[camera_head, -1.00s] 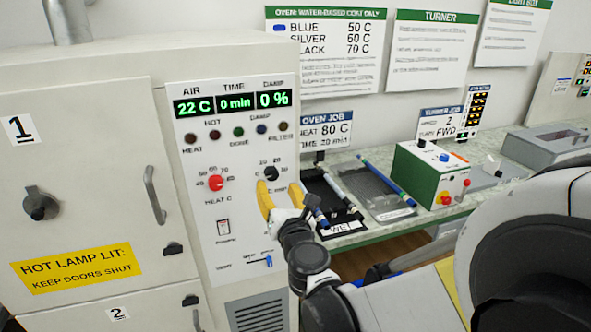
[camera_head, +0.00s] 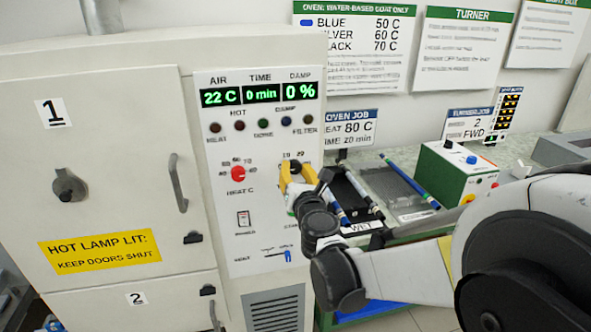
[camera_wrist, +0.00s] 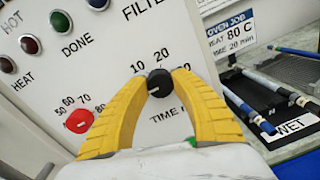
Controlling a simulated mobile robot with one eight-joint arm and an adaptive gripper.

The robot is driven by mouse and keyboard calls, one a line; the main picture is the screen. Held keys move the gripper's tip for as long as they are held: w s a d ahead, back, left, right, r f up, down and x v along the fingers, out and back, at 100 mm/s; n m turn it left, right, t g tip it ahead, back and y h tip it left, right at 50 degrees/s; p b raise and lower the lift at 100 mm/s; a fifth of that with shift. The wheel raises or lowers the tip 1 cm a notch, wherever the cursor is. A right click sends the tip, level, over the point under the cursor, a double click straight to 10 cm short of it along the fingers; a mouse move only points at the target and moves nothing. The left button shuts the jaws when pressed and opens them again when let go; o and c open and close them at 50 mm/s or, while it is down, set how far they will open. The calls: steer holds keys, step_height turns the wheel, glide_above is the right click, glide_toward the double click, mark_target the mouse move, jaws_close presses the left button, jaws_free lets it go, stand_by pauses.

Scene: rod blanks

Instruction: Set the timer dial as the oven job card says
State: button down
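The black timer dial (camera_wrist: 159,83) is on the oven's white control panel, with 10, 20 and 30 marked around it. Its pointer line looks turned toward the lower left, below the 10. The dial also shows in the head view (camera_head: 295,167). My gripper (camera_wrist: 160,88) has its yellow fingers open, one on each side of the dial; I cannot tell if they touch it. In the head view my gripper (camera_head: 296,180) is at the panel. The oven job card (camera_head: 350,128) reads heat 80 C, time 20 min. The time display (camera_head: 261,93) reads 0 min.
The red heat dial (camera_head: 238,174) is left of the timer dial. A white switch (camera_head: 243,218) and a blue slider (camera_head: 287,256) sit below. A black WET tray (camera_head: 362,228) with rods stands right of the oven. The green-and-white turner box (camera_head: 452,172) is farther right.

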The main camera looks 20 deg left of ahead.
steer(key=shift+m, duration=0.3)
steer(key=m, duration=0.5)
steer(key=shift+m+p, duration=0.3)
steer(key=shift+p, duration=0.05)
steer(key=m, duration=0.5)
steer(key=shift+g, duration=0.4)
steer(key=m, duration=0.6)
steer(key=shift+w+y, duration=0.1)
steer(key=shift+y, duration=0.3)
steer(key=m, duration=0.5)
steer(key=shift+m, duration=0.4)
steer(key=shift+f, duration=0.1)
steer(key=c, duration=1)
jaws_free()
steer(key=shift+d, duration=0.15)
